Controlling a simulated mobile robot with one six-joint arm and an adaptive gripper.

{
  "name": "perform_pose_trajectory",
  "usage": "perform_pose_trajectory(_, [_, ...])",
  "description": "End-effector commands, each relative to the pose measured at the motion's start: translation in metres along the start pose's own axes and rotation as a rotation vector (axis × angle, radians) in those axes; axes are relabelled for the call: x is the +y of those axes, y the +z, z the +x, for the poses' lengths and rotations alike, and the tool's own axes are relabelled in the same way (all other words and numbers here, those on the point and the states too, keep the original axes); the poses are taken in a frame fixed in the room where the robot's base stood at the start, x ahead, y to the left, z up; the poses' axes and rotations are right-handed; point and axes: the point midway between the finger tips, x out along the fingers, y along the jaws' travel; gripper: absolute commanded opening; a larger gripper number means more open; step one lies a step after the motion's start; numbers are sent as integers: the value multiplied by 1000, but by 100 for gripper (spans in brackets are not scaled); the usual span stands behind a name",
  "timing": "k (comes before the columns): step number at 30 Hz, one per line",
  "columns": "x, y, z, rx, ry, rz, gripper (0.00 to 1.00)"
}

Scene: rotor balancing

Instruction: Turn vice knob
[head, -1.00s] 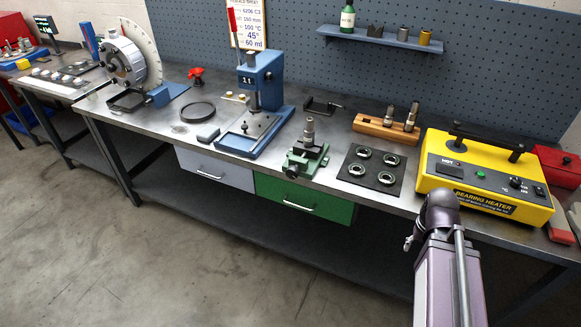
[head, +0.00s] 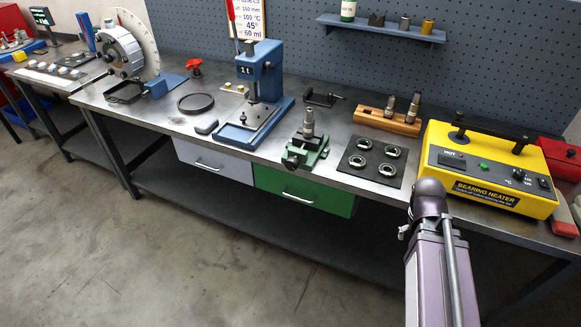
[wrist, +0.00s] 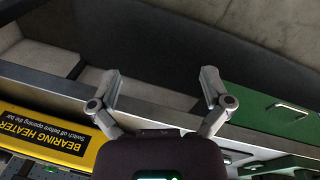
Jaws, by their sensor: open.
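The green vice (head: 307,150) stands near the bench's front edge, above the green drawer, with a metal cylindrical part upright in it. Its dark knob (head: 290,161) faces the front left. In the wrist view my gripper (wrist: 162,80) is open and empty, with its fingers spread in front of the bench's front edge. The green drawer (wrist: 270,115) shows at right in that view, and the vice's jaws and knob cannot be made out there. In the head view my arm is at lower right and the fingers are hidden.
The yellow bearing heater (head: 490,165) stands right of a dark mat (head: 354,172) with several bearings. A blue press (head: 262,85) stands left of the vice. A wooden block (head: 385,122) holds metal parts behind the mat. The floor (head: 150,250) before the bench is clear.

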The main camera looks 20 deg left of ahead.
Motion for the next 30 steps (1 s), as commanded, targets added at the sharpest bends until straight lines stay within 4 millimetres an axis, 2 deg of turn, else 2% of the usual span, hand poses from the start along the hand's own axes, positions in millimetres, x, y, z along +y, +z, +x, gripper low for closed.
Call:
perform_pose_trajectory(1, [-7, -7, 8, 10, 35, -63, 99])
perform_pose_trajectory(6, [-28, -30, 17, 46, 190, -317, 99])
perform_pose_trajectory(17, [-89, -80, 17, 87, 557, -879, 99])
perform_pose_trajectory(23, [-136, -104, 8, 83, 783, -1179, 99])
perform_pose_trajectory(30, [-204, -126, -9, 48, 1082, -1516, 99])
